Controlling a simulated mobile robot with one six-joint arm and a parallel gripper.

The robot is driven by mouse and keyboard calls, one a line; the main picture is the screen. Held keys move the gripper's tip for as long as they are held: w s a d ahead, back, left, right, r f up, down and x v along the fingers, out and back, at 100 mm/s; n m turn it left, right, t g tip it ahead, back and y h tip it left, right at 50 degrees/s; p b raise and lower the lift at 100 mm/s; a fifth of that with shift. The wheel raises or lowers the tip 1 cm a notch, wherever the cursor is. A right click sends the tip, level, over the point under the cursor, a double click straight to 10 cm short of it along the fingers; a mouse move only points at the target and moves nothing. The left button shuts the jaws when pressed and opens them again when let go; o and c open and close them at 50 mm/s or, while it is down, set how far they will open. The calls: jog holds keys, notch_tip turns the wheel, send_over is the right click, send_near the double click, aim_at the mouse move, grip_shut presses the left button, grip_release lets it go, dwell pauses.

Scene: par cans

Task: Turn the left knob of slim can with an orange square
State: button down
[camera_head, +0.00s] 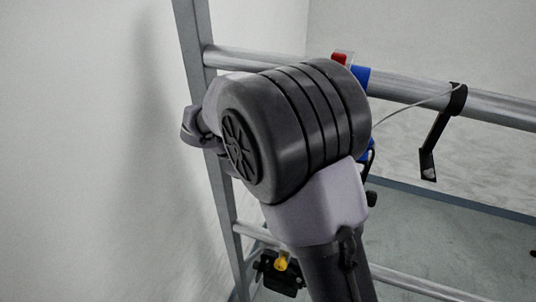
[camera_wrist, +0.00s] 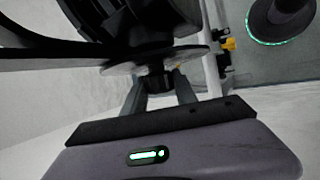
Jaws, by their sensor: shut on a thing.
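In the wrist view a dark can (camera_wrist: 130,18) fills the top, with a thin grey round plate (camera_wrist: 195,53) and a black strap-like bar at its left. My gripper (camera_wrist: 160,82) reaches up to it from below. Its two fingers are shut on a small part at the can's underside, likely the knob; the fingers and the plate mostly hide it. No orange square shows, so I cannot confirm which can this is. In the head view my arm covers the gripper and the held part.
Metal rails (camera_head: 495,104) cross the head view. A black hook bracket (camera_head: 437,135) hangs from the upper rail, right of my arm. Red (camera_head: 341,58) and blue (camera_head: 360,74) parts show behind my arm. A dark fixture with a yellow part (camera_head: 281,263) is low on the frame.

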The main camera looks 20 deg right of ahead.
jog(key=shift+r+g+p, duration=0.2)
jog(key=shift+g+p, duration=0.2)
jog(key=shift+p, duration=0.55)
jog(key=shift+f+y, duration=0.2)
jog(key=shift+y, duration=0.1)
jog(key=c, duration=1)
grip_release()
jog(key=shift+o, duration=0.2)
jog(key=p+v, duration=0.1)
jog(key=v, duration=1.6)
jog(key=shift+w+r+p, duration=0.15)
jog(key=shift+r+p, duration=0.1)
jog(key=shift+p, duration=0.05)
